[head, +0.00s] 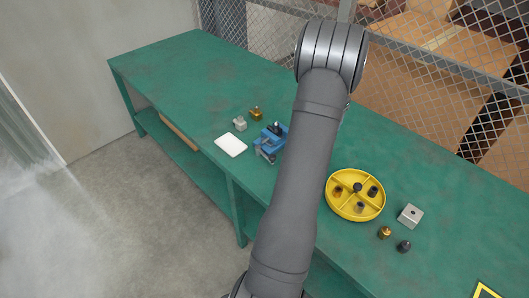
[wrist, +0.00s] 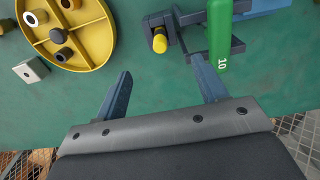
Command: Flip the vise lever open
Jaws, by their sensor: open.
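A blue vise (head: 270,143) stands on the green bench, partly hidden by my arm in the head view. In the wrist view, the vise (wrist: 258,8) shows at the top right, cut off by the frame edge. A dark bar with a yellow round end (wrist: 159,43) sticks out at its left; it looks like the lever. A green part marked 10 (wrist: 219,35) stands beside it. My gripper (wrist: 162,82) is open and empty, its fingertips below the yellow end and apart from it. My gripper is hidden in the head view.
A yellow divided round tray (head: 356,215) with several small parts lies right of my arm. Near it are a grey block (head: 410,215), a brass part (head: 384,232) and a dark part (head: 404,246). A white plate (head: 231,145) lies left of the vise. A mesh fence (head: 430,75) runs behind the bench (head: 175,80).

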